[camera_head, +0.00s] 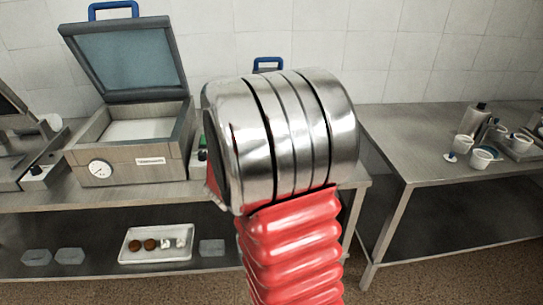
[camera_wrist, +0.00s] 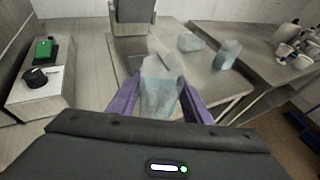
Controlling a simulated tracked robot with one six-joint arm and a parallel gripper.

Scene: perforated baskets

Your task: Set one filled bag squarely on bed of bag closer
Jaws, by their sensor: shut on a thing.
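My gripper (camera_wrist: 158,90) has purple fingers in the wrist view and is shut on a translucent bag (camera_wrist: 160,75) with pale blue contents. The bag hangs upright between the fingers, above a flat grey surface. A white control box (camera_wrist: 40,90) with a black knob and a green part stands to its left. A grey upright part (camera_wrist: 132,28) stands behind the bag; I cannot tell whether these parts form the bag closer. In the head view my arm hides the gripper, the held bag and most of a blue-handled machine (camera_head: 268,64).
Two similar bags (camera_wrist: 188,42) (camera_wrist: 227,55) stand right of the held bag. An open-lidded machine (camera_head: 130,150) with a gauge is on the left bench. A tray (camera_head: 157,244) is on the lower shelf. The right bench (camera_head: 430,150) holds cups and bottles.

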